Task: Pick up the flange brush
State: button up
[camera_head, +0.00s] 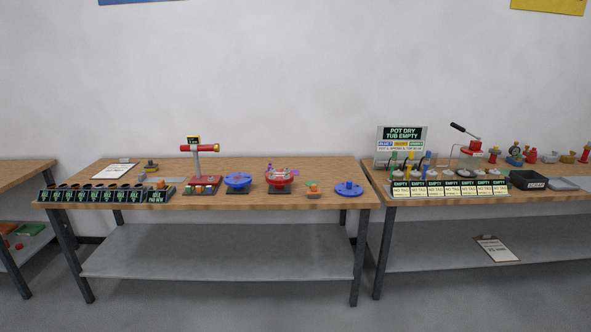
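I cannot pick out the flange brush for certain; the things on the benches are small at this distance. On the middle bench (210,165), a small orange-and-green piece (313,190) lies near the front edge, between a red round flange-like part (279,182) and a blue disc (349,188). Another blue round part (238,180) stands on a dark base left of the red one. Small colored pieces lie on top of the red part, too small to name. My gripper is not in view.
A red-topped stand (200,165) and a row of dark labelled bins (100,195) are on the middle bench. The right bench holds a sign (402,139), labelled cards (450,188) and a black tray (527,180). A narrow gap separates the benches. Floor in front is clear.

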aim_at(313, 193)
jog(key=i+z, duration=0.15)
jog(key=i, duration=0.5)
jog(key=i+z, duration=0.1)
jog(key=i, duration=0.5)
jog(key=i+j+z, duration=0.15)
jog(key=i, duration=0.5)
jog(key=i+l+u, duration=0.2)
jog(key=i+u, duration=0.15)
jog(key=i, duration=0.25)
jog(key=i+l+u, duration=0.35)
jog(key=i, duration=0.2)
jog(key=i+l+u, duration=0.35)
jog(key=i+l, duration=0.1)
jog(key=i, duration=0.1)
